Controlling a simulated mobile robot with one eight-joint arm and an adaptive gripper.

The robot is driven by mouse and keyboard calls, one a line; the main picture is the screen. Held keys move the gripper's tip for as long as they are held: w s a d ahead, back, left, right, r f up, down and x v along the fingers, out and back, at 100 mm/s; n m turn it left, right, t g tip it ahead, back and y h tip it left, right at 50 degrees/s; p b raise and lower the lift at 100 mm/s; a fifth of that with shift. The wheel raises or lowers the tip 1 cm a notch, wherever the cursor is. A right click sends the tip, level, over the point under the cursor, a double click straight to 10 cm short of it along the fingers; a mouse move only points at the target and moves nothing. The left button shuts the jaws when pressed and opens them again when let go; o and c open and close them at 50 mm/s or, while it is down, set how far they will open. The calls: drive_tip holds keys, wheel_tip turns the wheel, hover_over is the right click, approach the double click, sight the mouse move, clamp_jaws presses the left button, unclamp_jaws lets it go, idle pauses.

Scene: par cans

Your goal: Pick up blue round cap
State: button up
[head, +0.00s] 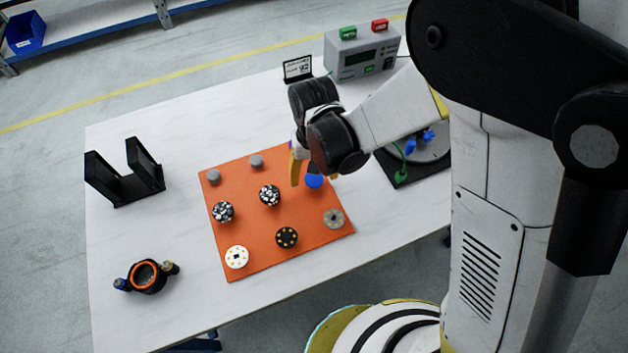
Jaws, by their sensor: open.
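The blue round cap (314,182) lies on the orange mat (245,178), near its right edge. It is partly hidden by my gripper and wrist. My gripper (298,172) is open and points down over the mat, its yellow fingers just left of the blue cap in the picture. The near finger shows best; the other is mostly hidden. I cannot tell how high the fingertips are above the mat.
Two grey caps (256,161), several round boards (286,237) and black-and-white parts (269,195) share the mat. A black bracket (125,178) and a ring fixture (146,276) stand left. A grey device (362,55) stands behind. The white table (120,230) has free room at left.

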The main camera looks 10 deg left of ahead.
drive_tip(key=shift+r, duration=0.1)
drive_tip(key=shift+f+b, duration=0.3)
idle(0.4)
drive_tip(key=shift+c, duration=0.5)
drive_tip(key=c, duration=0.8)
